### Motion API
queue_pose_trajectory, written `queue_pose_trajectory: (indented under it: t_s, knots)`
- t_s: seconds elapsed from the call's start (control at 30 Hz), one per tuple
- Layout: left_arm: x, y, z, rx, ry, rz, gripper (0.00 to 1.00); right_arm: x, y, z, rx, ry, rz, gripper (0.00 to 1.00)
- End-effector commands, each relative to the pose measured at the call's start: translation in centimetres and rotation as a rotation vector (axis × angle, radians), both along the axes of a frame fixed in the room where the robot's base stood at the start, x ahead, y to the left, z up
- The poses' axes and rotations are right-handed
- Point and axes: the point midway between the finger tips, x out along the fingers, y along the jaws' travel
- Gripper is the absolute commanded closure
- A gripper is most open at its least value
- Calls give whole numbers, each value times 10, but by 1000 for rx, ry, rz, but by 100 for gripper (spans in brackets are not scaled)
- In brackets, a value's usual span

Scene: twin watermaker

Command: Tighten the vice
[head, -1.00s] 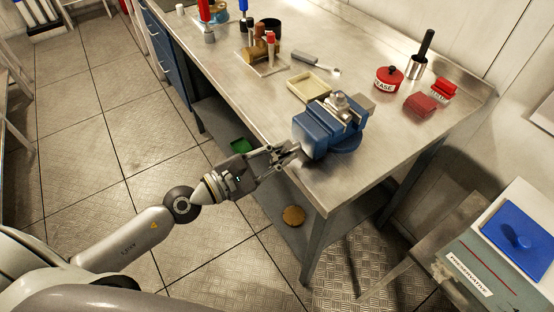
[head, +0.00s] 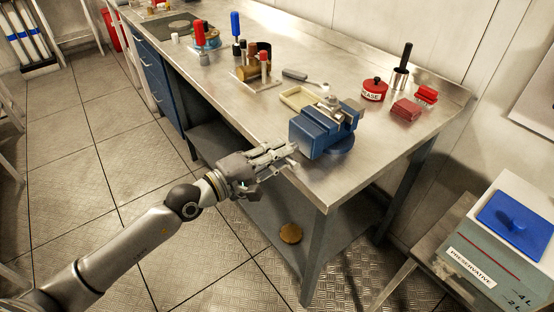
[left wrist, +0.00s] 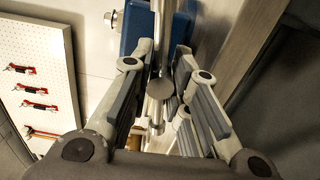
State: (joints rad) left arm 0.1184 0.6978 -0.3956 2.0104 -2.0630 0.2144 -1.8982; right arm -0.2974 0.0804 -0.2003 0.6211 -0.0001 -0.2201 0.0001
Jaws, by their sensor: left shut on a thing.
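The blue bench vice (head: 308,133) is mounted near the front corner of the steel workbench, with bare metal parts on top. My left gripper (head: 290,154) is at its front side, at the bench edge. In the left wrist view, part of the blue vice (left wrist: 133,28) shows at the top. A metal vice handle (left wrist: 163,45) with a round end runs between my left fingers, which are shut on it. The grip point is partly hidden in the head view. My right gripper is not in view.
A shallow cream tray (head: 294,97) lies behind the vice. A red grease tin (head: 375,90) and red blocks (head: 405,109) stand to its right. A preservative container (head: 480,270) with a blue lid stands at lower right. The floor left of the bench is clear.

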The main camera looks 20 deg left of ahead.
Motion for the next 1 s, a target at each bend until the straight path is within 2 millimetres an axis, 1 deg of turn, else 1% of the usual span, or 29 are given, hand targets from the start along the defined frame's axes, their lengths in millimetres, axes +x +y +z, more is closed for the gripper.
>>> queue_pose_trajectory:
  t_s: [0.03,0.1,0.4,0.9,0.93,1.0]
  knots:
    - [0,0,-3,25,-17,-1,100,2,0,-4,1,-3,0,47]
    - [0,0,-3,56,-41,-1,100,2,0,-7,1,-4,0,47]
    - [0,0,-2,134,-100,-2,100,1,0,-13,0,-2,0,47]
    - [0,0,-2,148,-109,-1,100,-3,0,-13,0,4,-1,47]
    - [0,0,-2,148,-109,-1,82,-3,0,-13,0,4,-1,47]
    - [0,0,-2,147,-109,-1,73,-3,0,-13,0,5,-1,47]
